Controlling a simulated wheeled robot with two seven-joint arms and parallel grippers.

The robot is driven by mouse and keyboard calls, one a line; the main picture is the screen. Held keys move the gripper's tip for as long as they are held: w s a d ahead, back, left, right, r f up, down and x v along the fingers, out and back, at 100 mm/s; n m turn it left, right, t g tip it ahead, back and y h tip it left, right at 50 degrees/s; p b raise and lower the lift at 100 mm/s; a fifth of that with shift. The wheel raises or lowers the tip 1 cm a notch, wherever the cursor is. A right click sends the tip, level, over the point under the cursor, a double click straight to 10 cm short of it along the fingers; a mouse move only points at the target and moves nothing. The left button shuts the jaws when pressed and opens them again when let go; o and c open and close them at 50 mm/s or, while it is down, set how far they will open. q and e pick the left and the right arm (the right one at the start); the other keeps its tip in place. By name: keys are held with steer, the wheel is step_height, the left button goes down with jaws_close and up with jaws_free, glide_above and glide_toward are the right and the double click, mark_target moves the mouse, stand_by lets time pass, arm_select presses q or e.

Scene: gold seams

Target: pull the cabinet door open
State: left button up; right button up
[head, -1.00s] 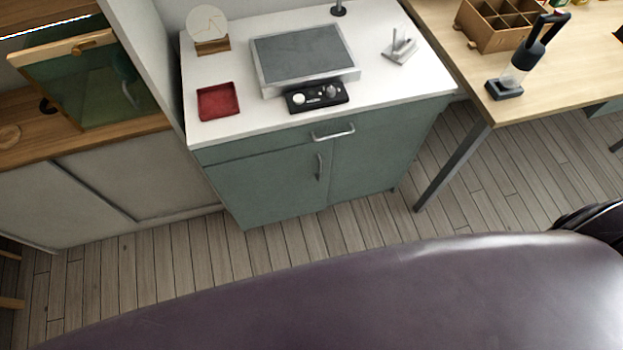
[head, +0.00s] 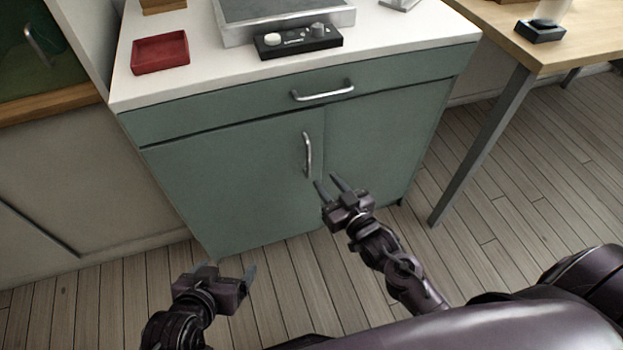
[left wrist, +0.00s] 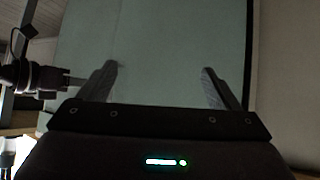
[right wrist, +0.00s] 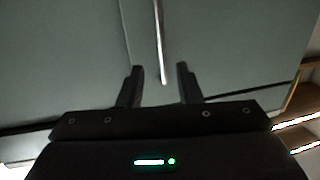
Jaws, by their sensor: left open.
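The green cabinet (head: 235,180) has two doors below a drawer, all closed. The left door (head: 225,190) has a vertical metal handle (head: 308,155) near its right edge. My right gripper (head: 328,181) is open and empty, just below and right of this handle in the head view. In the right wrist view the handle (right wrist: 159,45) lies ahead, its lower end lined up between the fingers; I see no contact. My left gripper (head: 228,270) is open and empty, low in front of the cabinet's bottom left. In the left wrist view its fingers (left wrist: 158,72) face a green panel.
The drawer handle (head: 322,92) sticks out above the door handle. A red tray (head: 160,53) and a black control box (head: 299,41) sit on the white top. A wooden table's metal leg (head: 482,145) stands at right. The floor before the cabinet is clear.

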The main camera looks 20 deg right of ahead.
mark_target(309, 157)
arm_select(q)
steer(key=w+r+t+h, duration=0.1)
steer(key=w+r+t, duration=0.1)
steer(key=r, duration=0.3)
steer(key=w+r+t+h+b, duration=0.1)
steer(key=w+r+t, duration=0.1)
steer(key=r, duration=0.3)
steer(key=w+d+r+t+h+b, duration=0.1)
steer(key=w+r+t, duration=0.1)
steer(key=r, duration=0.3)
steer(key=shift+t, duration=0.8)
arm_select(e)
steer(key=shift+t, duration=0.4)
steer(key=shift+w+a+r, duration=0.25)
steer(key=shift+w+a, duration=0.05)
steer(key=shift+w, duration=1)
steer(key=shift+w+a+r, duration=0.2)
steer(key=shift+w+a, duration=0.05)
steer(key=shift+w, duration=1.05)
steer(key=shift+w+a+r, duration=0.25)
steer(key=shift+w+a, duration=0.05)
steer(key=shift+w, duration=1)
arm_select(q)
steer(key=shift+w+d, duration=0.1)
arm_select(e)
jaws_close()
